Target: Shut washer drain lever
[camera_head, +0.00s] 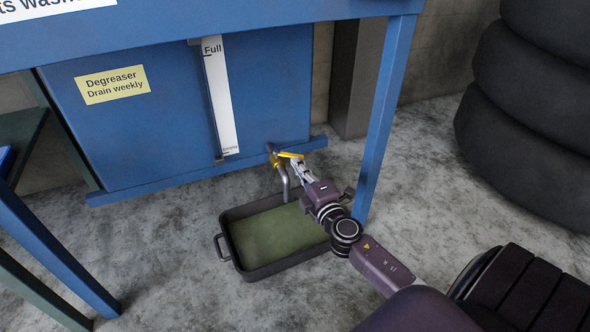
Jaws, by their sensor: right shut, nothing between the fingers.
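The yellow drain lever (290,155) sits on a brass-coloured valve (273,158) low on the blue washer tank (160,120), near the tank's bottom right corner. The lever points roughly to the right. A grey spout (284,182) bends down from the valve over the drain pan. My right gripper (294,163) is shut and empty, with its fingertips close by the lever's right end. I cannot tell if they touch it. My left gripper is not in view.
A dark drain pan (226,222) holding greenish liquid (275,235) stands on the concrete floor below the spout. A blue washer leg (385,115) rises just right of my right gripper. Stacked tires (530,110) stand at the right. Floor in front of the pan is clear.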

